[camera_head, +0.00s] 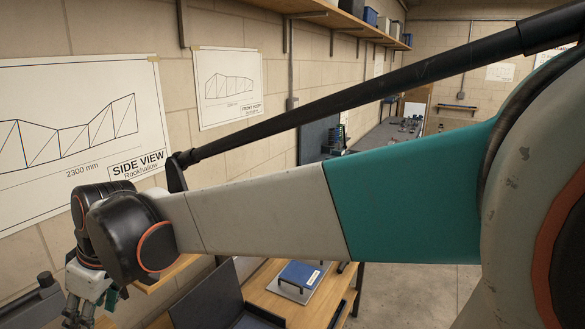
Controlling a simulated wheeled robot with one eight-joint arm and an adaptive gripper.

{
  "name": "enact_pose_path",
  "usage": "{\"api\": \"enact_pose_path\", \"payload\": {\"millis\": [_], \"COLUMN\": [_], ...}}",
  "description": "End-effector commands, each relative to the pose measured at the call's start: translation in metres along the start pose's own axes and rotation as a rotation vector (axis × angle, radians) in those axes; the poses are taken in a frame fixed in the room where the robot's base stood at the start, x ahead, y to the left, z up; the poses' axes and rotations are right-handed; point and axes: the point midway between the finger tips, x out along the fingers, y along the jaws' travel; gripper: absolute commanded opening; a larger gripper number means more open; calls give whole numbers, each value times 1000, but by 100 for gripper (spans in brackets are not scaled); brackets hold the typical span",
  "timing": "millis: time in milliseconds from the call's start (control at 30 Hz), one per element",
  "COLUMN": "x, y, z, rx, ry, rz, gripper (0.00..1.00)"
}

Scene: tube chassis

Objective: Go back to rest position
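My arm stretches across the picture from the right edge to the lower left, with a grey and teal link and a black rod above it. My gripper (82,310) hangs at its end in the lower left corner, pointing down near the wall side. Its fingers are small and partly cut off by the bottom of the picture, so I cannot tell whether they are open or shut. Nothing held shows.
Below the arm, a wooden table (262,273) bears a blue item (301,273) and a dark open case (213,298). Drawings (227,86) hang on the left block wall. A shelf (340,16) runs above. Grey floor (410,287) shows clear on the right.

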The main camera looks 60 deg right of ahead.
Motion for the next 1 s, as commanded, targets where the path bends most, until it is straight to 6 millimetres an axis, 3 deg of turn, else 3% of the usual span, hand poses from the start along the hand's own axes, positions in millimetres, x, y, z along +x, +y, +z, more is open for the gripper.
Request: {"api": "enact_pose_path", "payload": {"millis": [33, 700, 833, 1000], "x": [20, 155, 174, 184], "y": [-7, -55, -59, -61], "z": [21, 187, 207, 218], "rx": [19, 293, 330, 353], "ry": [6, 144, 169, 185], "rz": [13, 156, 169, 178], "gripper": [44, 44, 44, 44]}}
